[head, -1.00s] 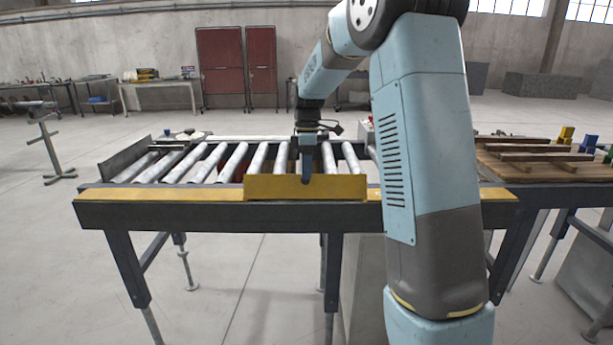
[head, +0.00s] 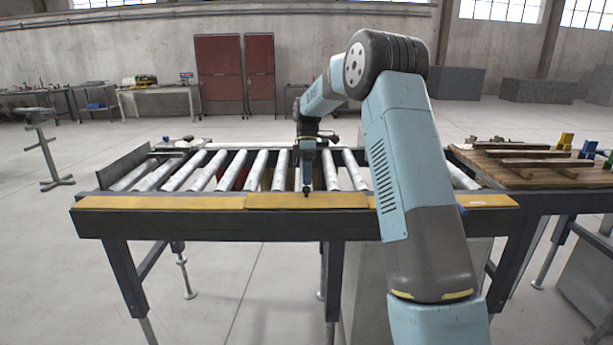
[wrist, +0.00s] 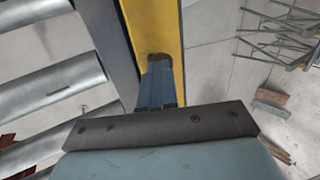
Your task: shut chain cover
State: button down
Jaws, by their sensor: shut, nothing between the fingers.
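The chain cover (head: 275,201) is a yellow panel in the front rail of the roller conveyor. It lies flat, about level with the yellow strips on both sides. My gripper (head: 306,192) is shut and empty, pointing down with its tip at the cover, right of the cover's middle. In the wrist view the shut fingertips (wrist: 159,57) lie over the yellow cover (wrist: 153,22). They look to be touching it or very close; I cannot tell which.
Metal rollers (head: 232,170) lie behind the rail. A dark end plate (head: 124,166) stands at the conveyor's left end. A wooden-topped table (head: 520,176) with boards and clamps adjoins at the right. The floor in front is clear.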

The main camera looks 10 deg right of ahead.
jog(key=shift+w+d+f, duration=0.15)
jog(key=shift+w+f, duration=0.55)
jog(key=shift+f, duration=0.55)
